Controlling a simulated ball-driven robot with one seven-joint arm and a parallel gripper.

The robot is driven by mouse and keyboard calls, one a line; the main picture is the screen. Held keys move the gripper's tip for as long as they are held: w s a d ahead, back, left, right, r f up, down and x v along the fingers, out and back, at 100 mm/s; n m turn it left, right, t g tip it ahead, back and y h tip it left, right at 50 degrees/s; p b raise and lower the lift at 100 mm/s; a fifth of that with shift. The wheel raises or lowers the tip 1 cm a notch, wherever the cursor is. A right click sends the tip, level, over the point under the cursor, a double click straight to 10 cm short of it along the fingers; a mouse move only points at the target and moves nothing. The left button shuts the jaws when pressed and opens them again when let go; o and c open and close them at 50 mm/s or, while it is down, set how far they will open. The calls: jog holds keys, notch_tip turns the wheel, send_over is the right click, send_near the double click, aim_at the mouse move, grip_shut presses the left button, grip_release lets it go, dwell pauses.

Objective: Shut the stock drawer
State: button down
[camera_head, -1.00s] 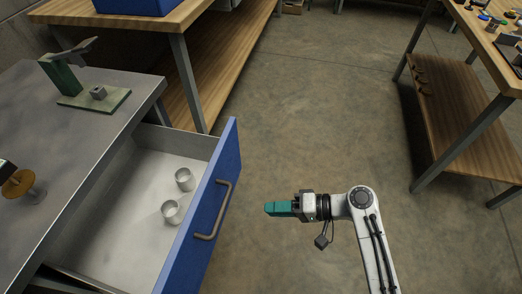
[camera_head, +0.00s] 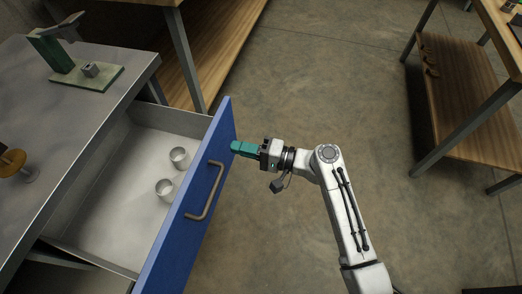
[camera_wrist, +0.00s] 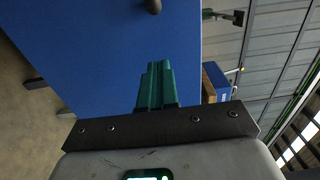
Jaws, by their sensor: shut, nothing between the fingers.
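The stock drawer (camera_head: 122,190) stands pulled out from the grey metal bench, with a blue front panel (camera_head: 178,235) and a brown bar handle (camera_head: 205,190). Two small light-coloured cups (camera_head: 179,158) stand inside it. My gripper (camera_head: 236,147) has teal fingers, shut and empty. It is at the outer face of the blue front, beyond the handle's far end. In the wrist view the shut fingers (camera_wrist: 157,85) point at the blue panel (camera_wrist: 110,60), and the handle's end (camera_wrist: 153,6) shows at the top. I cannot tell whether the fingertips touch the panel.
The grey bench top (camera_head: 75,110) carries a green stand (camera_head: 85,75) and a brown spool-like piece (camera_head: 14,163). A wooden bench (camera_head: 205,45) stands behind the drawer. Another wooden-shelved table (camera_head: 465,110) is at the right. The concrete floor between them is clear.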

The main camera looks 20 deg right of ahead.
aim_at(218, 143)
jog(key=shift+x, duration=1.7)
jog(key=shift+w+a, duration=0.3)
jog(key=shift+a, duration=0.15)
jog(key=b+x, duration=1.1)
jog(key=x, duration=1.3)
jog(key=shift+r, duration=0.2)
jog(key=shift+w+r, duration=0.1)
